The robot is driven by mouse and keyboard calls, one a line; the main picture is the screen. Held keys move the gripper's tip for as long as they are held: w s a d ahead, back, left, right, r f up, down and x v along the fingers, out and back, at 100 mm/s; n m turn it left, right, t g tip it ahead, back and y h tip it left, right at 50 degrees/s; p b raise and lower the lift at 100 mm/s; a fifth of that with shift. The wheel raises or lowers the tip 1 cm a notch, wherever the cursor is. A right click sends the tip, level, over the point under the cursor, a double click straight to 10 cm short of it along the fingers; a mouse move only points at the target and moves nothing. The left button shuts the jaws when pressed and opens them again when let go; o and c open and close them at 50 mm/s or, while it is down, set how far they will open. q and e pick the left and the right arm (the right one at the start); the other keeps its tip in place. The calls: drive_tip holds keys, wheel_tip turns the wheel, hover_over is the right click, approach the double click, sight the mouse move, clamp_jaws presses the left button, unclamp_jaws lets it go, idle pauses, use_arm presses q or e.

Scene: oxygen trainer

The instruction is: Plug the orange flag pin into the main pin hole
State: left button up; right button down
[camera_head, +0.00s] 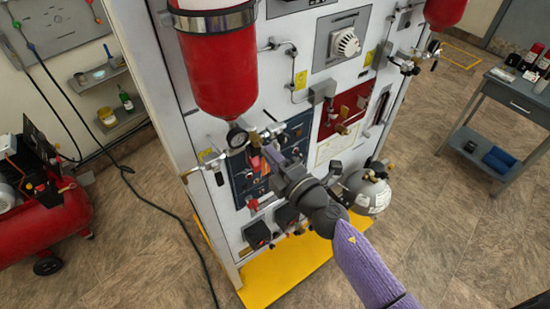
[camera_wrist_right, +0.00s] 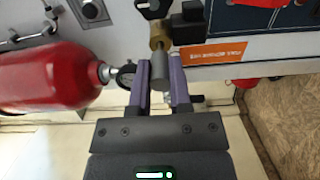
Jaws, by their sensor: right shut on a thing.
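My right gripper (camera_head: 270,155) reaches the front of the white trainer panel, below the left red cylinder. In the wrist view its two purple fingers (camera_wrist_right: 161,88) are closed around a grey, round pin body (camera_wrist_right: 158,72). An orange flag (camera_wrist_right: 212,51) with printed lettering extends to the right just beyond the fingers, and I take it to be the pin's flag. A brass fitting (camera_wrist_right: 160,36) lies directly beyond the pin body, in line with it. I cannot tell whether the pin touches or enters it. The main pin hole cannot be made out. My left gripper is out of view.
The red cylinder (camera_head: 215,75) with a gauge (camera_head: 237,137) hangs close to the left of my gripper. A dark blue panel (camera_head: 250,178) is behind it. A silver sphere (camera_head: 367,192) sits at the lower right. A yellow base plate (camera_head: 285,270) lies below.

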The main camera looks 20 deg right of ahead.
drive_tip(key=shift+x, duration=1)
drive_tip(key=shift+c, duration=2.4)
unclamp_jaws()
drive_tip(key=b+v, duration=0.1)
drive_tip(key=v, duration=0.8)
drive_tip(key=shift+s, duration=0.4)
drive_tip(key=shift+d, duration=0.15)
